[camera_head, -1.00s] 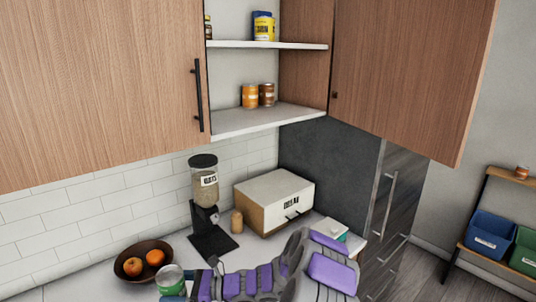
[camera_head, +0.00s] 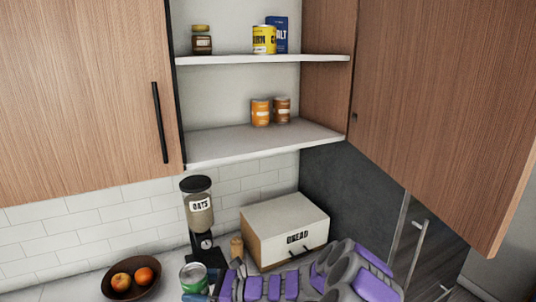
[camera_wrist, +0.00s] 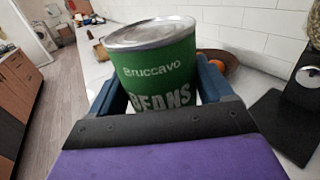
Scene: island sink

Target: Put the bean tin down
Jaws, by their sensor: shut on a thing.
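The bean tin (camera_wrist: 158,68) is green with a silver lid and the word "BEANS" on its side. In the wrist view it stands between the blue fingers of my gripper (camera_wrist: 160,100), which is shut on it. In the head view the tin (camera_head: 194,278) shows at the bottom, in front of the oats dispenser, with my purple and grey arm to its right. The tin looks close to upright. The head view does not show whether its base touches the counter.
A fruit bowl (camera_head: 117,291) is left of the tin. The oats dispenser (camera_head: 199,215) and bread box (camera_head: 285,230) stand behind. Above, the lower shelf (camera_head: 235,145) holds two orange-brown tins (camera_head: 261,112), with free room on its left. An open cabinet door (camera_head: 440,110) hangs at right.

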